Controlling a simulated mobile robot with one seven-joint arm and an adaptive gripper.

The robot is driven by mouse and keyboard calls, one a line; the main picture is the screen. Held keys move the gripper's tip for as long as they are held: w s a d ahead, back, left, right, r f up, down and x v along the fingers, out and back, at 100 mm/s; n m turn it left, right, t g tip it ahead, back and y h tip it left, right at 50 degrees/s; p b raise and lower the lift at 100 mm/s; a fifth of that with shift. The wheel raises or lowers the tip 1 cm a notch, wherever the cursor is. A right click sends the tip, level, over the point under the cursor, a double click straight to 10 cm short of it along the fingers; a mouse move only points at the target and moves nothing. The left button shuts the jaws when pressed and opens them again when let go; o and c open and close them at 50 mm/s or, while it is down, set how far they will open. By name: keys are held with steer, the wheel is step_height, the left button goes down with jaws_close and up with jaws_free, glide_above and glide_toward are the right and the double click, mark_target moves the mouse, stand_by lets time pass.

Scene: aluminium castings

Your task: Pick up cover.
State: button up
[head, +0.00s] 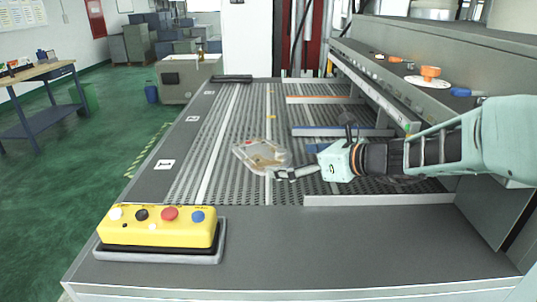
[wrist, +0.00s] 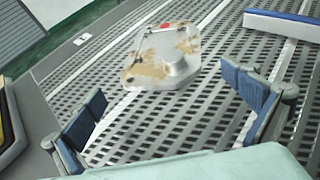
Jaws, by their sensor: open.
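The cover (head: 261,156) is a flat, pale metal casting with tan patches and a small red mark. It lies on the perforated grey bed of the bench (head: 220,178), left of my gripper in the head view. In the wrist view the cover (wrist: 160,55) lies ahead of my fingers, with a round raised boss on its near side. My gripper (head: 279,174) is close to the cover's near right edge in the head view. In the wrist view my gripper (wrist: 165,108) has its two blue-padded fingers wide apart, with nothing between them.
A yellow button box (head: 157,229) stands at the bench's front left. Blue-grey and orange-edged bars (head: 325,100) lie across the bed's right side. A shelf (head: 400,75) with an orange item (head: 430,72) runs along the right. The bed left of the cover is clear.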

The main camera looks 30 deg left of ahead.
mark_target(264, 155)
steer(key=x, duration=0.5)
steer(key=shift+a+r, duration=0.2)
steer(key=shift+a, duration=0.05)
steer(key=shift+d, duration=0.1)
steer(key=shift+c, duration=0.3)
steer(key=c, duration=1)
steer(key=shift+r, duration=0.1)
steer(key=shift+c, duration=1)
steer(key=shift+r, duration=0.15)
